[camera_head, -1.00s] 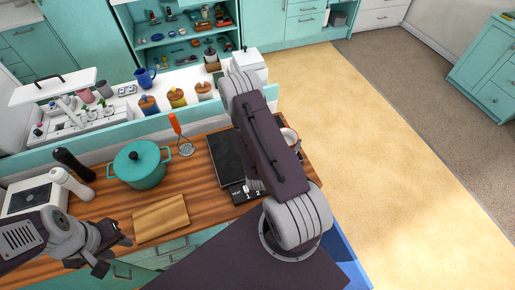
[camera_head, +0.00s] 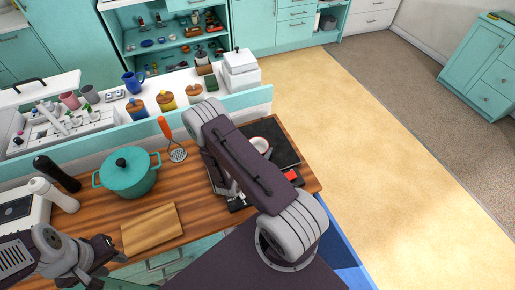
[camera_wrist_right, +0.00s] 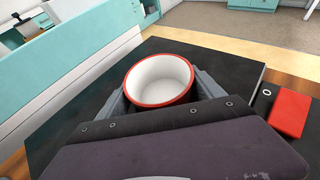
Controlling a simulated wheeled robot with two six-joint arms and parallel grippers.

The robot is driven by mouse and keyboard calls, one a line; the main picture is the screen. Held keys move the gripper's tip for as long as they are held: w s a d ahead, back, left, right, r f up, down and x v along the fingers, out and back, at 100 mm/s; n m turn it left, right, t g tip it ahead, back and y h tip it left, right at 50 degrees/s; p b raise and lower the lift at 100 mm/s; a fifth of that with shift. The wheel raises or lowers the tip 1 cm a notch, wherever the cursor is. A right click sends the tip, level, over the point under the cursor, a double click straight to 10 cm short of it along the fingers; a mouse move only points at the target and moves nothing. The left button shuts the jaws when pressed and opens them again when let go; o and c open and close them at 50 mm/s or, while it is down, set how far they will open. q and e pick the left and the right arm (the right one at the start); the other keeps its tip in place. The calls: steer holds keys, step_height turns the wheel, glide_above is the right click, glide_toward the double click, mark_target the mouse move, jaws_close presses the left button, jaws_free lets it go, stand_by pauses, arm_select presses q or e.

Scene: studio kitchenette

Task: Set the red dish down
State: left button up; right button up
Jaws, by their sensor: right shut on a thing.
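The red dish (camera_wrist_right: 160,82), white inside with a red rim, sits upright between the grey fingers of my right gripper (camera_wrist_right: 165,95) in the right wrist view. That gripper is shut on it. In the head view the dish (camera_head: 261,145) shows just right of my right forearm, which hides the right fingers. The dish is over a dark flat slab (camera_head: 281,142) on the wooden counter; I cannot tell whether it touches the slab. My left gripper (camera_head: 100,264) appears open and empty near the cutting board's left side.
A red block (camera_wrist_right: 289,114) lies at the slab's right side. A teal pot (camera_head: 129,176), a masher with an orange handle (camera_head: 165,127) and a wooden cutting board (camera_head: 152,229) are to the left. A low teal partition (camera_head: 80,150) runs behind the counter.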

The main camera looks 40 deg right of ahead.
steer(key=shift+f, duration=0.15)
steer(key=o, duration=1.5)
steer(key=shift+o, duration=0.2)
